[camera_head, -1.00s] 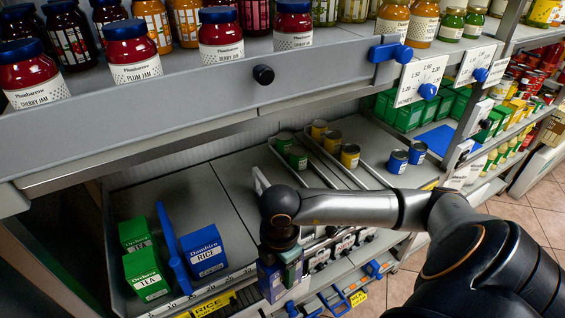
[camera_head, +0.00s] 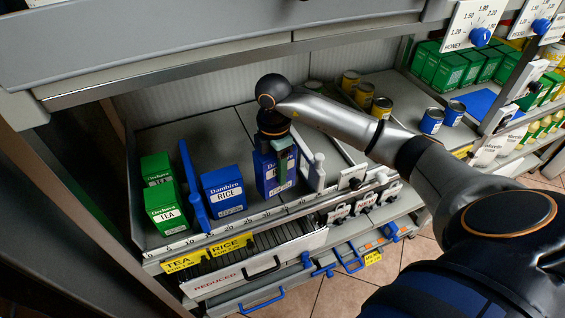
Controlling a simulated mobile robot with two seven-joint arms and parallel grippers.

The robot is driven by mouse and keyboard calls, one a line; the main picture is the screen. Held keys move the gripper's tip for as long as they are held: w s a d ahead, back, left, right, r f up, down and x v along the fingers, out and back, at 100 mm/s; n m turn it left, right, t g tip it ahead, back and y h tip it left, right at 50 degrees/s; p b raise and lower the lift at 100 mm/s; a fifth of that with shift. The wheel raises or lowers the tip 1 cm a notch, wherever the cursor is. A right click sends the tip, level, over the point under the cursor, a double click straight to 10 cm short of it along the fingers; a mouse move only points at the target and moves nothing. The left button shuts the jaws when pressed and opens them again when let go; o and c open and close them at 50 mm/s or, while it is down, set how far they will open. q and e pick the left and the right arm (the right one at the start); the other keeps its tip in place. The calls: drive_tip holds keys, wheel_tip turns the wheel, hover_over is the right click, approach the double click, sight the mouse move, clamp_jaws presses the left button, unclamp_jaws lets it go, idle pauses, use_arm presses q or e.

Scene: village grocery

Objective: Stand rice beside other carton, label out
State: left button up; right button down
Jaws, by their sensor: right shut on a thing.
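A blue rice carton (camera_head: 272,177) is held upright by my right gripper (camera_head: 279,150), whose fingers are shut on it from above. It is over the shelf near the front edge, partly covered by the gripper; I cannot tell whether it touches the shelf. Another blue rice carton (camera_head: 224,192) stands to its left with its white RICE label facing out. A gap separates the two cartons. My left gripper is not in view.
A blue divider (camera_head: 193,192) separates the rice from the green tea cartons (camera_head: 166,207). A white-tipped pusher (camera_head: 317,172) stands just right of the held carton. Cans (camera_head: 432,120) stand farther right.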

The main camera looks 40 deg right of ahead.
drive_tip(key=shift+w+d+f+b, duration=0.1)
drive_tip(key=shift+w+f+b, duration=0.45)
drive_tip(key=shift+f, duration=0.3)
drive_tip(key=shift+w+d+f+b, duration=0.15)
drive_tip(key=shift+w+f+b, duration=0.2)
drive_tip(key=shift+f+b, duration=0.4)
drive_tip(key=shift+w+d+f+b, duration=0.1)
drive_tip(key=shift+w+f+b, duration=0.4)
drive_tip(key=shift+f, duration=0.4)
drive_tip(key=shift+f+b, duration=0.35)
drive_tip(key=shift+f, duration=0.15)
drive_tip(key=shift+c, duration=0.7)
unclamp_jaws()
drive_tip(key=shift+s, duration=0.1)
drive_tip(key=shift+r, duration=0.1)
wheel_tip(320, 180, up, 12)
drive_tip(key=shift+r, duration=0.2)
